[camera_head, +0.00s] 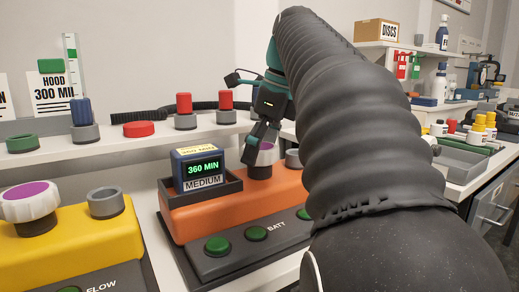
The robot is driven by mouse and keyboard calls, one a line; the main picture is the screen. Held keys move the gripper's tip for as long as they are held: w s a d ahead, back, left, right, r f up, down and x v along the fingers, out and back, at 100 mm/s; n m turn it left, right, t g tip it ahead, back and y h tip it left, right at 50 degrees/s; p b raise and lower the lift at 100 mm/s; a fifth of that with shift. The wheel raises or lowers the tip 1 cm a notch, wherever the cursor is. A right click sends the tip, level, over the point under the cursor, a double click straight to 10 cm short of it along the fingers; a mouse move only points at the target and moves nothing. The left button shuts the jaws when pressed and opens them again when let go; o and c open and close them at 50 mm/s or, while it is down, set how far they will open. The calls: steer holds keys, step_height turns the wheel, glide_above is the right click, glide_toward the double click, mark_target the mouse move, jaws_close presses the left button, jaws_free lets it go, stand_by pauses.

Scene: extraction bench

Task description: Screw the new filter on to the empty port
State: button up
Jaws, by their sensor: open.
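The orange unit (185,219) stands at the middle of the bench. A purple-topped pale filter (266,157) sits on its left port, partly covered by my gripper. A grey port ring (293,159) is to its right, partly hidden by my arm; I cannot tell if it is empty. My gripper (258,145) is open, fingers pointing down, close to the purple-topped filter; contact is unclear. The yellow unit (70,255) at left carries a white ribbed filter with a purple top (30,201) and an empty grey port (105,202). Which filter is the new one is unclear.
A blue block reading 360 MIN (199,168) sits in a dark tray on the orange unit. The shelf behind holds a green ring (22,143), a blue cylinder (82,112), a red disc (139,129) and red cylinders (184,103). My black arm hides the right middle.

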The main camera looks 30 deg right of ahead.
steer(key=n, duration=0.3)
steer(key=shift+n+g+y, duration=0.3)
steer(key=shift+g, duration=0.1)
steer(key=n+g, duration=0.1)
steer(key=n, duration=0.4)
steer(key=shift+y, duration=0.3)
steer(key=c, duration=1.3)
steer(key=m, duration=0.3)
steer(key=m+t+h, duration=0.1)
steer(key=m, duration=0.3)
steer(key=shift+t, duration=0.3)
steer(key=m+h, duration=0.1)
steer(key=m, duration=0.3)
steer(key=shift+t, duration=0.4)
steer(key=m+h, duration=0.1)
steer(key=m, duration=0.3)
